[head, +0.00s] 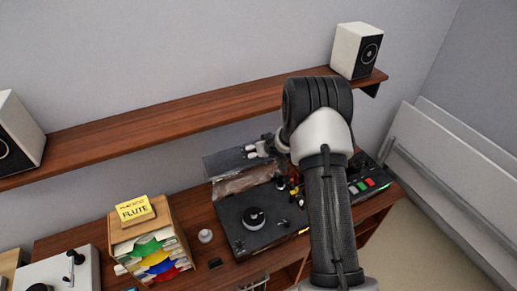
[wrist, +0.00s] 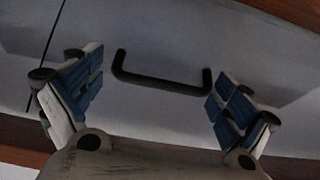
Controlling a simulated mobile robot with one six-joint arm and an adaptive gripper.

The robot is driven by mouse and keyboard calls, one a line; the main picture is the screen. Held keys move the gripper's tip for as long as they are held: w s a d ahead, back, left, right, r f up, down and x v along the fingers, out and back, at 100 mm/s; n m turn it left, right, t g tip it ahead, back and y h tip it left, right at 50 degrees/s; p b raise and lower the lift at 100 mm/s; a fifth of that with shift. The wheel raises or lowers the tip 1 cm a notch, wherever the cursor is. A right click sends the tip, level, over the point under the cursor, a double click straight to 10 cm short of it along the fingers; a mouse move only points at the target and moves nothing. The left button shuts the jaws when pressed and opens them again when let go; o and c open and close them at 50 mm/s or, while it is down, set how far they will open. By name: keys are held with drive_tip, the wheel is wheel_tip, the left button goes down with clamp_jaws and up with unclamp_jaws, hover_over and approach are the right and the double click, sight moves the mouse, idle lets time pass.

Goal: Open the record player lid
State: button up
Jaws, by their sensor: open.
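The record player appears to be the black deck (head: 238,222) on the wooden desk, with a round dark knob-like part on top. A grey see-through panel, seemingly its lid (head: 222,163), stands raised and tilted at the deck's back. My gripper (head: 252,150) is at the upper right part of this panel, partly hidden by my arm. In the wrist view, my gripper (wrist: 154,95) is open with blue finger pads. A black bar handle (wrist: 160,84) on a grey surface lies between and beyond the fingertips. I see no clear grip on it.
A wooden shelf (head: 170,115) runs above the desk, with a white speaker (head: 346,50) at right and another (head: 18,135) at left. A box of records (head: 148,235) with a yellow flute label stands left of the deck. A device with coloured buttons (head: 368,184) is at right.

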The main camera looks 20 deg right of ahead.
drive_tip(key=shift+a+f, duration=0.1)
drive_tip(key=v, duration=1.2)
drive_tip(key=shift+b, duration=0.3)
drive_tip(key=s+a+r+m+g+h+b, duration=0.1)
drive_tip(key=s+a+h+b, duration=0.1)
drive_tip(key=s+b, duration=0.45)
drive_tip(key=s+a+r+g+h+b, duration=0.1)
drive_tip(key=s+a+r+b, duration=0.15)
drive_tip(key=s+b, duration=0.4)
drive_tip(key=s+a+f+g+y+b, duration=0.1)
drive_tip(key=s+a+f+b, duration=0.2)
drive_tip(key=s, duration=0.4)
drive_tip(key=s+a+f+g+b, duration=0.1)
drive_tip(key=s+a+f+b, duration=0.3)
drive_tip(key=s, duration=0.4)
drive_tip(key=s+a+f+y+b, duration=0.1)
drive_tip(key=s+a+f+b, duration=0.2)
drive_tip(key=s+a+b, duration=0.2)
drive_tip(key=shift+s+f+n+g+y+b, duration=0.35)
drive_tip(key=shift+s+b, duration=0.3)
drive_tip(key=shift+s, duration=0.5)
